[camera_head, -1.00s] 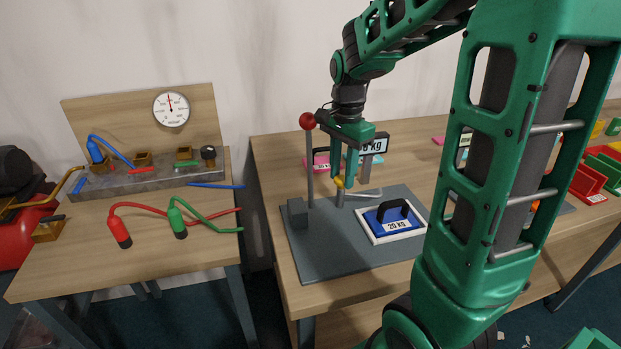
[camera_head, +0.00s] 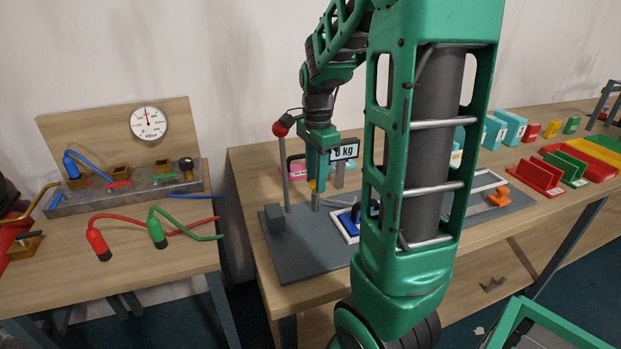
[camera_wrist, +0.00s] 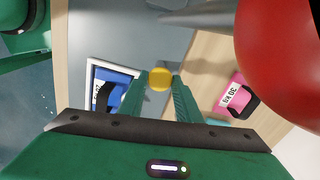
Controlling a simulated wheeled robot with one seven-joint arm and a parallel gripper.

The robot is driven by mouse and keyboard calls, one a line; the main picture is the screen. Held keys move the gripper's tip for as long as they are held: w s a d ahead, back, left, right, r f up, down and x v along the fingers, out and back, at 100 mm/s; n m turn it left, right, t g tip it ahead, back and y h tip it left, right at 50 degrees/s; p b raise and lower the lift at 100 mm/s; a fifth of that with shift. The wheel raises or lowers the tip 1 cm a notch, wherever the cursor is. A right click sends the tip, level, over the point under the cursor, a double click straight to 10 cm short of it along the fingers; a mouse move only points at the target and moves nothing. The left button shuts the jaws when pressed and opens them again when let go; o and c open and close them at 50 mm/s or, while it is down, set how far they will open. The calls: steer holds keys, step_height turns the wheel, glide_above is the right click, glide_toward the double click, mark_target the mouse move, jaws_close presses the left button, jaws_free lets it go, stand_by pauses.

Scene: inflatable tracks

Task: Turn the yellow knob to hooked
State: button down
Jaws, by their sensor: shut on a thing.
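The yellow knob (camera_wrist: 160,78) shows in the wrist view as a small round disc between the tips of my two green fingers. In the head view the knob (camera_head: 313,185) is a small yellow patch at the lower end of my gripper (camera_head: 318,178). My gripper (camera_wrist: 160,88) is shut on the knob and points down at it. The grey post and rod under the knob stand on a dark grey board (camera_head: 300,255). My fingers hide part of the knob in the head view, so its turn angle cannot be read.
A lever with a red ball (camera_head: 281,129) rises just left of my gripper; the ball (camera_wrist: 285,55) looms close in the wrist view. A blue weight in a white frame (camera_head: 348,226) and a pink weight (camera_head: 297,170) lie nearby. A "kg" sign (camera_head: 344,151) stands right.

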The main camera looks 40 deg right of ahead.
steer(key=shift+w+a+r, duration=0.1)
steer(key=shift+w, duration=0.1)
steer(key=c, duration=1.5)
jaws_free()
steer(key=shift+o, duration=1)
steer(key=shift+s, duration=0.1)
step_height(320, 180, up, 11)
steer(key=shift+f, duration=0.2)
